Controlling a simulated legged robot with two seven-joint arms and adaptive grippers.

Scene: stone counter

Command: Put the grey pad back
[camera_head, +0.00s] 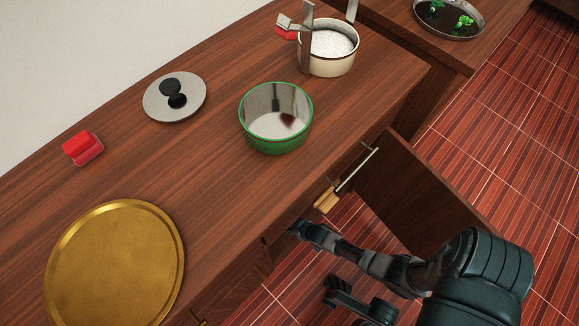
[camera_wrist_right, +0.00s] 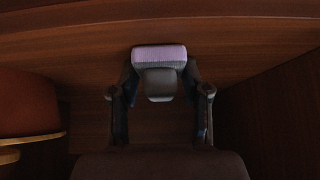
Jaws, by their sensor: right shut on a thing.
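The grey pad (camera_wrist_right: 159,57) shows in the right wrist view as a small block with a pale, lilac-tinted face. My right gripper (camera_wrist_right: 160,80) is shut on it, with a finger at each side. A darker grey rounded piece (camera_wrist_right: 160,86) sits just in front of the pad between the fingers; I cannot tell whether it belongs to the pad. Dark wooden surfaces surround the gripper. In the head view my right arm (camera_head: 375,262) reaches under the counter edge by an open cabinet door, and the pad is hidden there. My left gripper is not in view.
The open cabinet door (camera_head: 420,190) stands beside my right arm. A reddish-brown item (camera_wrist_right: 28,105) is at the left in the wrist view. On the counter are a green pot (camera_head: 275,139), a lid (camera_head: 160,108), a red sponge (camera_head: 83,148), a gold tray (camera_head: 115,265) and a cream pot (camera_head: 328,65).

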